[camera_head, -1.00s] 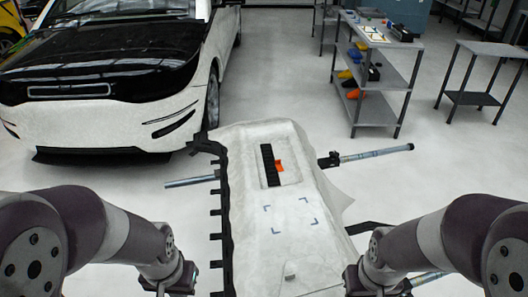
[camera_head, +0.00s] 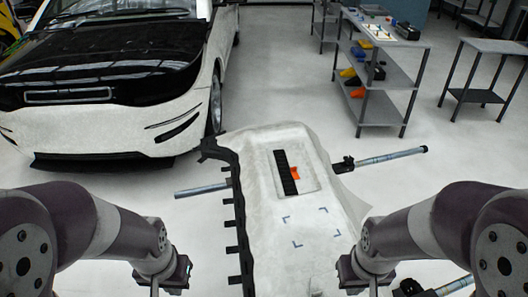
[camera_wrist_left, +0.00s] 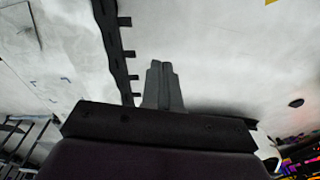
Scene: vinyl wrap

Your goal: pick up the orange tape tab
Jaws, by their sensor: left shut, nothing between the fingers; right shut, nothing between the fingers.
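The orange tape tab (camera_head: 296,173) is a small patch at the right edge of a black strip (camera_head: 284,160). The strip lies in a recess of the white-covered panel (camera_head: 262,206). My left gripper (camera_head: 168,289) is low at the left, off the panel and well short of the tab. In the left wrist view its fingers (camera_wrist_left: 163,68) are together and empty. My right gripper (camera_head: 372,288) is low at the right, beside the panel's lower right edge, shut and apart from the tab. The tab cannot be made out in the left wrist view.
A black toothed strip (camera_head: 239,215) runs down the panel's left edge. Metal bars stick out left (camera_head: 198,189) and right (camera_head: 392,156) of it. A car (camera_head: 100,115) stands at the back left, a shelf cart (camera_head: 385,83) at the back right. Floor between is clear.

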